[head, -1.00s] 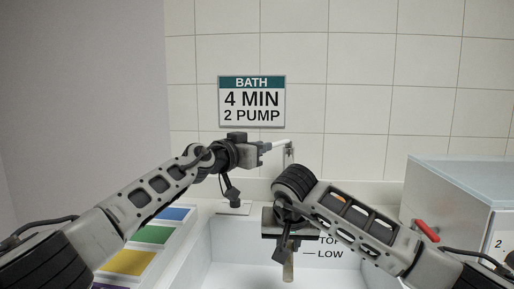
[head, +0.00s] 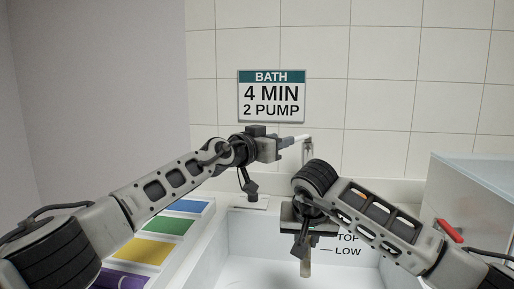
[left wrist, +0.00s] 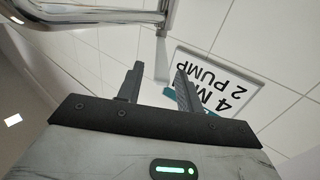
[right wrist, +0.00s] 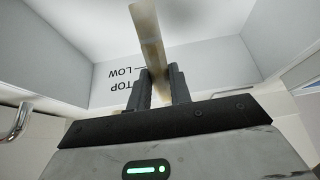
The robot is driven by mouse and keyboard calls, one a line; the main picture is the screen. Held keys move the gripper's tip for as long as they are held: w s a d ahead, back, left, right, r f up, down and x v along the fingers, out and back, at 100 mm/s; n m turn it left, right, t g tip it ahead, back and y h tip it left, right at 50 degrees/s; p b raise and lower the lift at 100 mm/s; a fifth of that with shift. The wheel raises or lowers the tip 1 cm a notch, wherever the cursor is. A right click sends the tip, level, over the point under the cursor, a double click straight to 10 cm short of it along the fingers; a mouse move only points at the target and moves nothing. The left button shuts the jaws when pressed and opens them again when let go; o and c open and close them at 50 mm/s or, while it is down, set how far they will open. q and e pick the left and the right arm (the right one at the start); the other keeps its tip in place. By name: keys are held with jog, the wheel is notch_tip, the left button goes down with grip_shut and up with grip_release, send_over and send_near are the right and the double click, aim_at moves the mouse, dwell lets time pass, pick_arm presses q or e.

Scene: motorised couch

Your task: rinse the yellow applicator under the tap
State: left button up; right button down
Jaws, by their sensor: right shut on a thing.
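My right gripper (head: 305,238) is shut on a tan, stick-like applicator (head: 306,262) and holds it over the white basin. In the right wrist view the applicator (right wrist: 150,42) stands between the fingers (right wrist: 158,85); I see no clear yellow on it. My left gripper (head: 283,147) is by the tap (head: 308,150) at the back wall. In the left wrist view its fingers (left wrist: 156,82) are apart, with a pale lever-like part (left wrist: 162,60) showing between them. I cannot tell whether they touch it. No water shows.
The basin wall (head: 270,232) carries TOP and LOW marks. Blue, green, yellow (head: 140,250) and purple sections line the left counter. A grey box with a red handle (head: 450,230) stands at the right. A bath sign (head: 271,96) hangs behind.

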pick_arm(q)
jog(key=v, duration=1.1)
jog(key=shift+s+a+f, duration=0.15)
jog(key=x, duration=1.2)
jog(key=shift+w+f, duration=0.15)
jog(key=shift+w, duration=0.1)
jog(key=shift+w+d+f, duration=0.3)
jog(key=shift+d+f, duration=0.1)
jog(key=shift+d, duration=0.15)
grip_shut()
